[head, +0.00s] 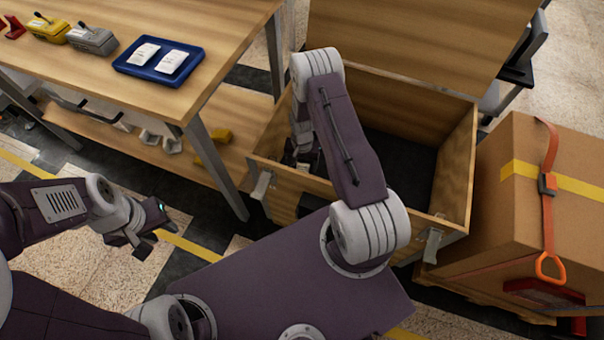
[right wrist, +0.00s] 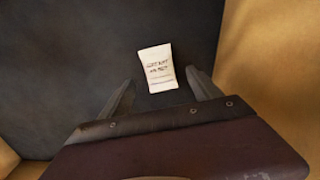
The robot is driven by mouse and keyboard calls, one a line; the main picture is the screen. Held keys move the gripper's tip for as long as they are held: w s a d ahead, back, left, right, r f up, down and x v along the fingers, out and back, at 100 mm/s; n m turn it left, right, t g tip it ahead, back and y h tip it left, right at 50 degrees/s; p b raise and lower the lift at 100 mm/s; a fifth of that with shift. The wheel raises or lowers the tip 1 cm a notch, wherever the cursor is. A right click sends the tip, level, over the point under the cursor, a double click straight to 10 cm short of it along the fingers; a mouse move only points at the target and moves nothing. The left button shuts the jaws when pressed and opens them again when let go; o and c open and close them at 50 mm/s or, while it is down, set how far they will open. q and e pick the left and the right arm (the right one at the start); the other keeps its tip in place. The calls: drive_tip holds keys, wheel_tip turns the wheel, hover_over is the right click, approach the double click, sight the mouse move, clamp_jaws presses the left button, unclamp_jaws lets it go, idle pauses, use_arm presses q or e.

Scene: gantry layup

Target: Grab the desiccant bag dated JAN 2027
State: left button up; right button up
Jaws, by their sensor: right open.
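A small white bag (right wrist: 156,68) with dark printed lines lies on the dark floor of the open wooden crate; its print is too blurred to read for certain. My right gripper (right wrist: 163,84) is open above it, with the bag's lower end between the fingertips in the picture; I cannot tell the height gap. In the head view my right arm reaches into the crate (head: 455,165) and hides the bag. Two more white bags (head: 143,53) (head: 171,62) lie on a blue tray (head: 158,77), their print unreadable. My left gripper (head: 138,238) hangs over the floor, away from everything.
The crate's walls surround my right gripper, and its lid (head: 415,40) stands open behind. A wooden bench (head: 105,85) at the left carries the tray, a yellow device (head: 50,30) and a grey device (head: 93,40). A strapped cardboard box (head: 560,220) stands close at the right.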

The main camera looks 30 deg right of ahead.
sight(302, 169)
wheel_tip(302, 169, down, 3)
drive_tip(key=shift+f+b, duration=0.1)
drive_tip(key=shift+b, duration=0.3)
use_arm(q)
drive_tip(key=shift+f, duration=0.7)
use_arm(e)
drive_tip(key=c, duration=1.4)
drive_tip(key=shift+c, duration=0.2)
drive_tip(key=shift+r, duration=0.25)
